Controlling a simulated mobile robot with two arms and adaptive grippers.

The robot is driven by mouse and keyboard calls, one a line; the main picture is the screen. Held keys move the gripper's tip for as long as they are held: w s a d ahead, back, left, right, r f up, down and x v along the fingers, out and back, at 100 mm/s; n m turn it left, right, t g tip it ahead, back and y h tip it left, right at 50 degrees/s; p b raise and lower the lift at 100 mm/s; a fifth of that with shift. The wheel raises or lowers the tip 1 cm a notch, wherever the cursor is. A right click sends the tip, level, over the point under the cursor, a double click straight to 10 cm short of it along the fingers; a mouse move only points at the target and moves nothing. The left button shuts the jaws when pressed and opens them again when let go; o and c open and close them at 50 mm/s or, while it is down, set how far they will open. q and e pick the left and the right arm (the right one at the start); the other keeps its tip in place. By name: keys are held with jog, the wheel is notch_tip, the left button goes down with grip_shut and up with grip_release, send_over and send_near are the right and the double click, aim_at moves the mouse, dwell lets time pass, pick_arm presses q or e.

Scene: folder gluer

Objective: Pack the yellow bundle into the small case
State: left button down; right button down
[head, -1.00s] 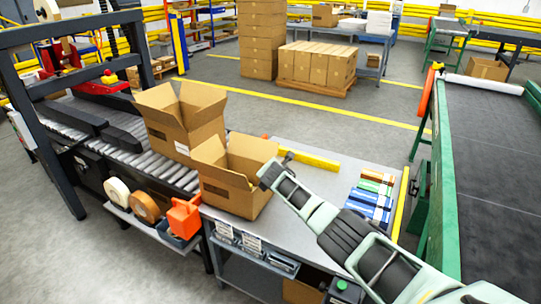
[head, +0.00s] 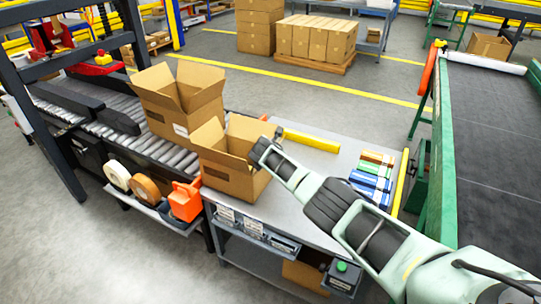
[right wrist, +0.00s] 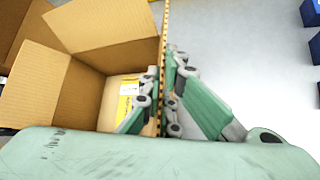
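The small case (head: 228,178) is an open brown carton on the grey table, with its flaps up. In the right wrist view I look down into this case (right wrist: 78,100). A yellow bundle (right wrist: 127,103) with a white label lies inside it, partly hidden by a finger. My right gripper (right wrist: 162,88) has one finger on each side of an edge-on cardboard flap or wall (right wrist: 164,40). The fingers close in on it and look shut on it. In the head view my right gripper (head: 268,146) is at the case's right side. My left gripper is not in view.
A larger open carton (head: 182,112) stands on the roller conveyor (head: 108,138) behind and left. Coloured bundles (head: 372,178) lie on the table (head: 325,165) at right. Yellow strips (head: 312,140) edge the table. A dark belt (head: 490,150) runs along the right. An orange tape dispenser (head: 185,201) hangs at the front left.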

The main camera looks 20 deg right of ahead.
jog(key=shift+a, duration=0.1)
jog(key=c, duration=2)
grip_release()
jog(key=shift+v, duration=5.95)
jog(key=shift+c, duration=0.4)
